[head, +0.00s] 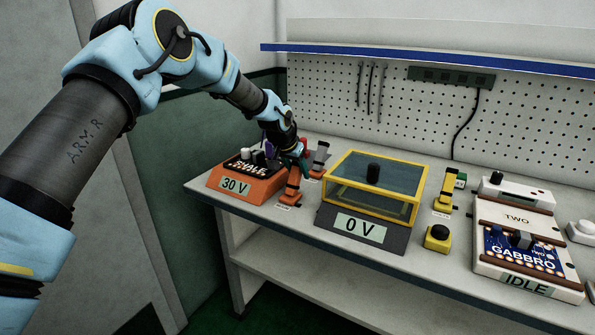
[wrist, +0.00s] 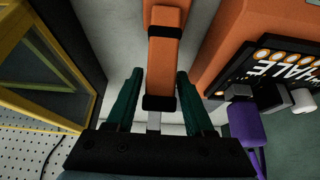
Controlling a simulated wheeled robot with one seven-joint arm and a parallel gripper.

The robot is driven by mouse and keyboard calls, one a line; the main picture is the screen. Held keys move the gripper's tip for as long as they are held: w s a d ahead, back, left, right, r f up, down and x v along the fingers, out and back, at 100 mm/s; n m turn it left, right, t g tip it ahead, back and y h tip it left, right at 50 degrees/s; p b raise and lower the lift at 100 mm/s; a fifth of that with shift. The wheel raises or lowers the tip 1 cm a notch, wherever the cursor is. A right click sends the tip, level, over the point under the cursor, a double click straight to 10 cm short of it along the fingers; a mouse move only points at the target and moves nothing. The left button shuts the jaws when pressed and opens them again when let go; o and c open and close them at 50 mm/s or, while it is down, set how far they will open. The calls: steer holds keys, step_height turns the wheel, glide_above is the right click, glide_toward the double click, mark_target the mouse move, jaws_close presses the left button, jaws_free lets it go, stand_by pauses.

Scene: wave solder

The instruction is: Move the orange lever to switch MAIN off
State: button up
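My gripper (wrist: 159,74) is open, with a gap visible on each side of the lever. In the head view my gripper (head: 302,156) is at the lever's upper end and partly covers it. I cannot read the label at the lever's base.
A yellow-framed clear box (head: 346,199) marked 0 V is to the right, near the lever. Beyond it are a yellow lever (head: 446,190), a yellow button box (head: 438,239) and a unit marked IDLE (head: 527,284). A purple part (wrist: 245,122) is nearby.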

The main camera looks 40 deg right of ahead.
steer(key=shift+o, duration=0.9)
steer(key=shift+r, duration=0.1)
steer(key=b+v, duration=0.2)
steer(key=v, duration=0.8)
steer(key=shift+a+r+b, duration=0.2)
steer(key=shift+r+b, duration=0.1)
steer(key=shift+b, duration=0.05)
